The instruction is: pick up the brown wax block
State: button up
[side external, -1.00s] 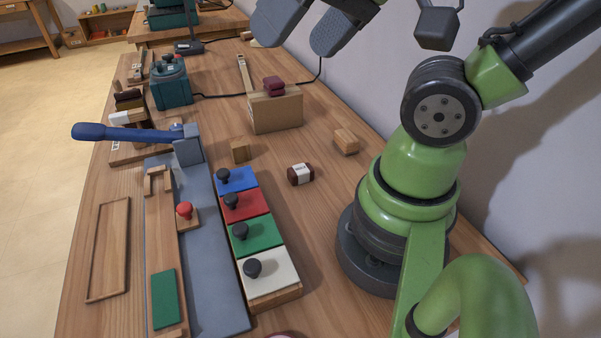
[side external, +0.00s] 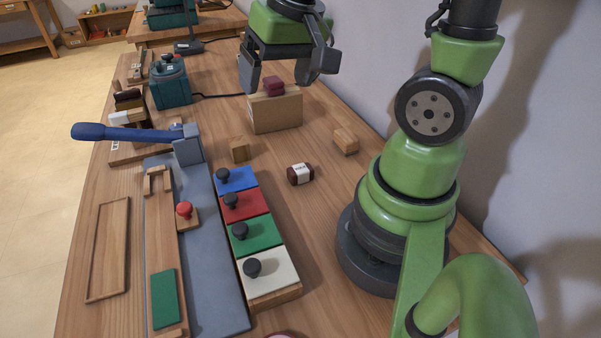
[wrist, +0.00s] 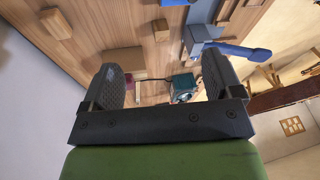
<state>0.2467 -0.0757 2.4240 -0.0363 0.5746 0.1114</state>
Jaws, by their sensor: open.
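No block is plainly marked as brown wax, so I cannot tell which is meant. A small brown block (side external: 239,149) lies on the bench behind the blue key, and a lighter brown block (side external: 346,141) lies to its right. In the wrist view they appear as a brown block (wrist: 160,30) at top centre and a lighter one (wrist: 55,22) at upper left.
A dark brown labelled piece (side external: 301,174) lies on the bench. Blue, red, green and white keys (side external: 265,274) with black knobs stand in front. A blue-handled lever (side external: 120,133) sticks out left. A teal device (side external: 170,88) with a cable stands behind. Bench is clear around the small blocks.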

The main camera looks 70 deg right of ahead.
aim_at(300, 168)
jog(key=d+f+g, duration=0.1)
jog(key=d+f, duration=0.1)
jog(key=f, duration=0.2)
jog(key=d+f+m+g, duration=0.1)
jog(key=d+f, duration=0.1)
jog(key=f, duration=0.2)
jog(key=s+d+f+g, duration=0.1)
jog(key=d+f, duration=0.1)
jog(key=f, duration=0.2)
jog(key=shift+f+m, duration=0.3)
jog(key=shift+m, duration=0.1)
jog(key=shift+w+f, duration=0.1)
jog(key=shift+f, duration=4.85)
jog(key=shift+c, duration=0.2)
jog(key=c, duration=1)
